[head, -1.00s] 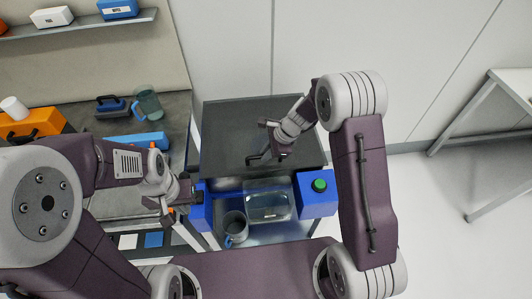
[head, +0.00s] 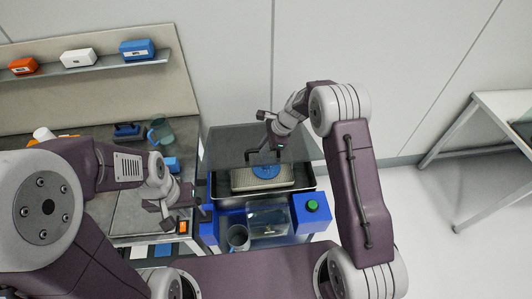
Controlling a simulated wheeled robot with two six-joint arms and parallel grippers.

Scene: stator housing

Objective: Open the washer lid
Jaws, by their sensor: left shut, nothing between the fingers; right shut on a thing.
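The washer has a dark lid (head: 228,146), a dark tub rim (head: 308,178) and blue front boxes, one with a green button (head: 312,205). The lid stands tilted up at the back, and the tub below is uncovered. My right gripper (head: 272,148) is shut on the black lid handle (head: 250,157) at the front edge of the lid. Inside the tub is a light grey ribbed part (head: 284,181) with a round blue piece (head: 265,172). My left gripper (head: 172,210) is shut and empty, left of the washer above the bench edge.
A clear bin (head: 268,219) and a grey mug (head: 238,238) are at the washer's front. The left bench holds a glass jug (head: 160,132), a dark-blue handled case (head: 128,130) and a blue object (head: 171,164). A shelf (head: 110,63) holds several small boxes.

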